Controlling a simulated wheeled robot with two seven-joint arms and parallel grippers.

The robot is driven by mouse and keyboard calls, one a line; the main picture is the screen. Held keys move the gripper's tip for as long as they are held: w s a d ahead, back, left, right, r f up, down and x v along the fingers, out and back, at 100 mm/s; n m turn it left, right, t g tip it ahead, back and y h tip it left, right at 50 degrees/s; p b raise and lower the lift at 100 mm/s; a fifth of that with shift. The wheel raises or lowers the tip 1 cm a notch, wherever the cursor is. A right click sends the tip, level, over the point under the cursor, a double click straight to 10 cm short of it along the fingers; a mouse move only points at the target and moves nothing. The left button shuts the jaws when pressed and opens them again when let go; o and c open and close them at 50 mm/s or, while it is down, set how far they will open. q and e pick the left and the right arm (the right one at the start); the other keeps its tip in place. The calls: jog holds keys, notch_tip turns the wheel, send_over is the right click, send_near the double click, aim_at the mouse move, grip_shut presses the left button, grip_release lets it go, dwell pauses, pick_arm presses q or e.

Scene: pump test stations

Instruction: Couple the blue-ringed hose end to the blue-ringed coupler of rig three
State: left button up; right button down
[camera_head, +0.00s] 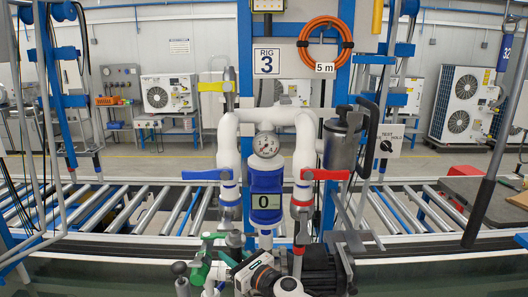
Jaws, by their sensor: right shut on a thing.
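Rig three, marked by its sign (266,61), stands straight ahead with white pipes and a round gauge (266,144). A blue-ringed coupler (229,203) is at the lower end of its left pipe. A red-ringed coupler (301,210) is on the right pipe, by a red lever (325,174). My right gripper (240,260) is low in the middle, below the blue-ringed coupler. It is shut on what looks like a hose end (235,239), mostly hidden in the clutter there. I cannot tell whether this end touches the coupler. My left gripper is not clearly visible.
A dark pump motor (312,268) sits just right of my right gripper. Green fittings (200,267) crowd its left side. A blue counter (266,195) hangs between the pipes. Roller conveyors (140,209) run behind the rig on both sides. An orange hose coil (324,42) hangs above.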

aim_at(228, 239)
jog(key=shift+w+a+r+p, duration=0.15)
jog(key=shift+r+p, duration=0.4)
jog(key=shift+r, duration=0.25)
jog(key=shift+w+a+r+p, duration=0.15)
jog(key=shift+r+p, duration=0.35)
jog(key=shift+r, duration=0.3)
jog(key=shift+w+a+r+p, duration=0.1)
jog(key=shift+w+r+p, duration=0.05)
jog(key=shift+r+p, duration=0.55)
jog(key=shift+b, duration=0.35)
jog(key=shift+r+p, duration=1.25)
jog(key=shift+r, duration=0.2)
dwell(0.3)
dwell(0.8)
